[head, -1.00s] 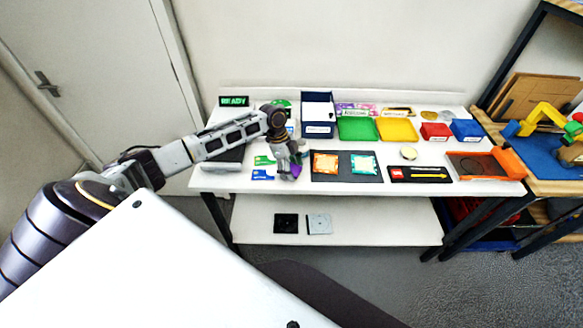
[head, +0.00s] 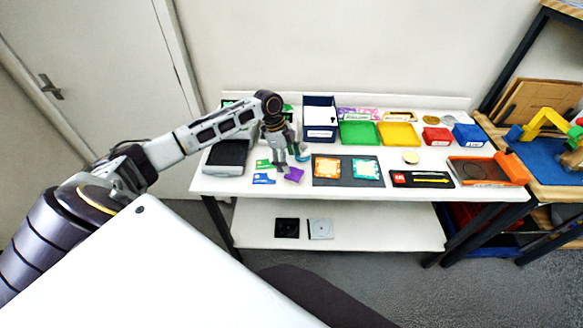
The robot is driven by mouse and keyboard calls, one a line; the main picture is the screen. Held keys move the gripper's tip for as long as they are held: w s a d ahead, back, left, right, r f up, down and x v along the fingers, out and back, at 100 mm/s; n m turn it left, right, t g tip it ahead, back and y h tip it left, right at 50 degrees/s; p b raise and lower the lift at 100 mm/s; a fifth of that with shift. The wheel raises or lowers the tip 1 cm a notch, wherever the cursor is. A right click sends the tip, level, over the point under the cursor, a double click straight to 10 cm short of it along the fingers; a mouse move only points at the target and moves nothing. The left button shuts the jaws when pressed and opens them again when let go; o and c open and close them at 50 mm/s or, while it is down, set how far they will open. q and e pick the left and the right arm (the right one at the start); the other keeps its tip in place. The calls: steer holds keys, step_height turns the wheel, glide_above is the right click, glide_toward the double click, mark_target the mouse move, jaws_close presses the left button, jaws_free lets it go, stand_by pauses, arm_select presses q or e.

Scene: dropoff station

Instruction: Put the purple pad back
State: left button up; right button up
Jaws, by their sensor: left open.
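The purple pad (head: 294,174) lies on the white table near its front edge, left of the dark mat. It is tilted relative to the table edge and mostly uncovered. My left gripper (head: 290,162) is open, just behind and above the pad, with its fingers pointing down. I see nothing between the fingers, though the view is small. A gap between the gripper and the pad seems to show, but I cannot tell its size. My right gripper is not in view.
Green (head: 263,164) and blue (head: 263,179) cards lie left of the pad. A dark mat (head: 347,181) with orange and teal squares is to the right. A blue bin (head: 320,133), a green tray (head: 359,143) and a yellow tray (head: 398,144) stand behind.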

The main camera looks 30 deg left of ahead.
arm_select(q)
steer(key=v, duration=0.6)
steer(key=shift+r, duration=0.15)
steer(key=shift+s, duration=0.1)
stand_by(0.7)
